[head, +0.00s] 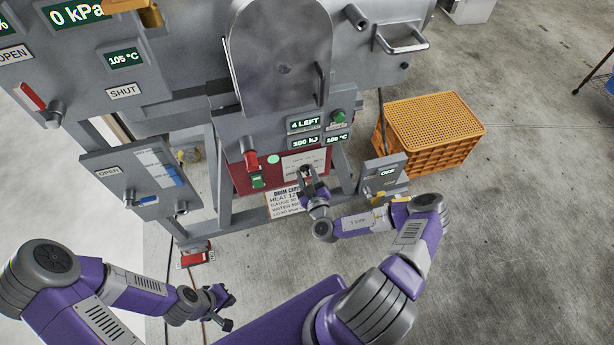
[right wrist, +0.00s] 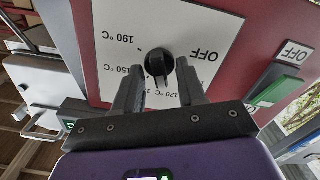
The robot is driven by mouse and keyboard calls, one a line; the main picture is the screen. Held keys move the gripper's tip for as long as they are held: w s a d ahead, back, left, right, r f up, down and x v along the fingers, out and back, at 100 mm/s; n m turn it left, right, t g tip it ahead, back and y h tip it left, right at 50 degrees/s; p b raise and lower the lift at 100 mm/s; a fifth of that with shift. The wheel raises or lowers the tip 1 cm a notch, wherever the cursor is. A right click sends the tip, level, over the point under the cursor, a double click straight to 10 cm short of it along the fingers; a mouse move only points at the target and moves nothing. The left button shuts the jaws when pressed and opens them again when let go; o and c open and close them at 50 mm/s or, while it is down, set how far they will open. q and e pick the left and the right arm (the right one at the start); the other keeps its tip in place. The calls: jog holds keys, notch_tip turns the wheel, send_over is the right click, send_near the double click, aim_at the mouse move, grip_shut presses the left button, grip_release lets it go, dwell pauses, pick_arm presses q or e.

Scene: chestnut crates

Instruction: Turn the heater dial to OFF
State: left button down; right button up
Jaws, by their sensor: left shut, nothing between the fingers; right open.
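The heater dial (right wrist: 160,72) is a black round knob with a protruding grip, on a white scale plate (right wrist: 205,38) set in a red panel. The plate reads 190 °C, 150 °C, 120 °C and OFF, with OFF at its right in the right wrist view. The knob's grip points down in that view, toward the lower numbers; its exact setting is hard to read. My right gripper (right wrist: 157,66) is open, its fingers on either side of the dial; contact is unclear. In the head view it (head: 307,172) covers the dial. My left gripper (head: 227,308) is shut and empty, low and away from the panel.
Small green displays (head: 305,124) are above. A grey box marked OFF (head: 387,172) and an orange crate (head: 433,148) stand at right.

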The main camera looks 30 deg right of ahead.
jog(key=c, duration=0.7)
jog(key=shift+o, duration=0.2)
jog(key=shift+r+n+p, duration=0.15)
jog(key=shift+n+p, duration=0.35)
jog(key=shift+p, duration=0.35)
jog(key=n+p, duration=0.5)
jog(key=shift+a, duration=0.1)
jog(key=n+p, duration=0.2)
jog(key=shift+n, duration=0.3)
jog(key=n+p, duration=0.2)
jog(key=n, duration=0.1)
jog(key=shift+f+n+p, duration=0.2)
jog(key=shift+n+p, duration=0.1)
jog(key=n+p, duration=0.1)
jog(key=n, duration=0.2)
jog(key=n+p, duration=0.1)
jog(key=n, duration=0.1)
jog(key=shift+f+n+p, duration=0.25)
jog(key=shift+n+p, duration=0.05)
